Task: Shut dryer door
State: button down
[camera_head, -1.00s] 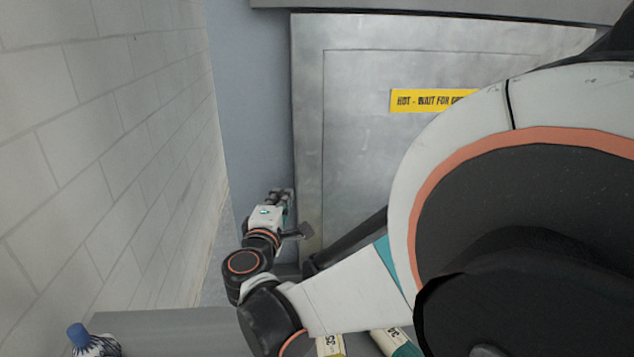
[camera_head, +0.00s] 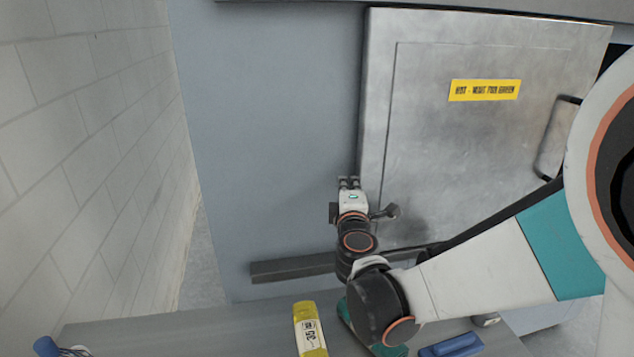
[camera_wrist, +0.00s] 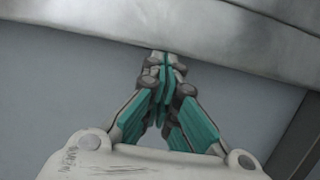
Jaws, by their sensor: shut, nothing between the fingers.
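The dryer door (camera_head: 430,140) is a large grey metal panel with a yellow warning label (camera_head: 485,90) and a bar handle (camera_head: 556,138) at its right side. A dark gap shows past its upper right edge. My gripper (camera_head: 349,182) is at the door's lower left edge, in front of the blue-grey dryer front (camera_head: 280,150). In the wrist view my gripper (camera_wrist: 166,62) has its fingers together and empty, tips close to the metal edge of the door (camera_wrist: 200,28). I cannot tell whether they touch it.
A white block wall (camera_head: 90,140) stands on the left. A grey ledge (camera_head: 200,335) in front holds a yellow-labelled bottle (camera_head: 310,328), a blue object (camera_head: 450,346) and a blue-topped item (camera_head: 48,347). A dark bar (camera_head: 292,268) runs along the dryer's lower front.

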aim_at(487, 148)
jog(key=w+d, duration=0.3)
jog(key=d, duration=1)
jog(key=w+d, duration=0.4)
jog(key=d, duration=0.9)
jog(key=w+d, duration=0.4)
jog(key=d, duration=1)
jog(key=shift+w+b, duration=0.25)
jog(key=shift+b, duration=0.2)
jog(key=shift+d, duration=0.1)
